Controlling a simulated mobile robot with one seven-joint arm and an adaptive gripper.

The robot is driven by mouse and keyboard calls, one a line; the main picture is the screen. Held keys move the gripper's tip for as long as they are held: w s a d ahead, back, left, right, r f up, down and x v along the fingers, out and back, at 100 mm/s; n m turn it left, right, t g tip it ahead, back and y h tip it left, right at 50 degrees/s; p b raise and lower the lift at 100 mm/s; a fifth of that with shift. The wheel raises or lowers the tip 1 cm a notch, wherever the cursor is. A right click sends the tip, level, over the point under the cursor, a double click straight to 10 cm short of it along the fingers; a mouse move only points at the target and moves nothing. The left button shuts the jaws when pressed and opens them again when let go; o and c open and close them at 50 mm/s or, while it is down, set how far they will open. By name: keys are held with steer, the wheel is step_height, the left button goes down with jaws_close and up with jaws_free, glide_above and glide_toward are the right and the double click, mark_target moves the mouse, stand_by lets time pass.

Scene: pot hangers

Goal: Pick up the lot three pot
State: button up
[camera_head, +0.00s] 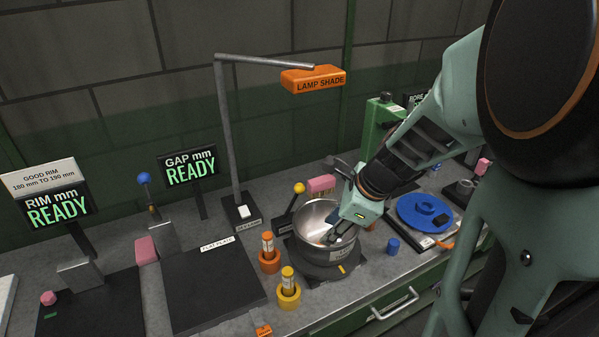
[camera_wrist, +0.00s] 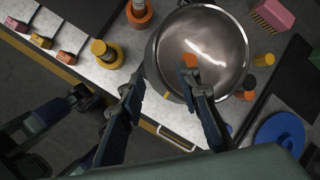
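A shiny steel pot (camera_head: 316,221) sits in a dark round base (camera_head: 325,262) at the middle of the bench. In the wrist view the pot (camera_wrist: 205,45) shows its open mouth. A pale label on the front is too small to read, so I cannot tell its lot. My gripper (camera_head: 332,236) is at the pot's right front rim, pointing down. In the wrist view my gripper (camera_wrist: 162,78) is open, one finger over the pot's mouth and the other outside the rim.
Orange (camera_head: 269,254) and yellow (camera_head: 288,289) ringed holders stand left of the pot. A blue disc (camera_head: 424,212) and small blue cylinder (camera_head: 393,246) lie right. A lamp post (camera_head: 225,140) with an orange shade (camera_head: 312,79) rises behind. A dark flat plate (camera_head: 212,285) lies left.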

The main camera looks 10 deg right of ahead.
steer(key=shift+m, duration=0.4)
steer(key=shift+s+d+b+x, duration=0.15)
steer(key=shift+b+x, duration=0.3)
steer(key=shift+x, duration=2.25)
steer(key=shift+s+d+b+x, duration=0.1)
steer(key=shift+b+x, duration=0.3)
steer(key=shift+x, duration=2.3)
steer(key=shift+f, duration=0.15)
steer(key=shift+s, duration=0.1)
jaws_close()
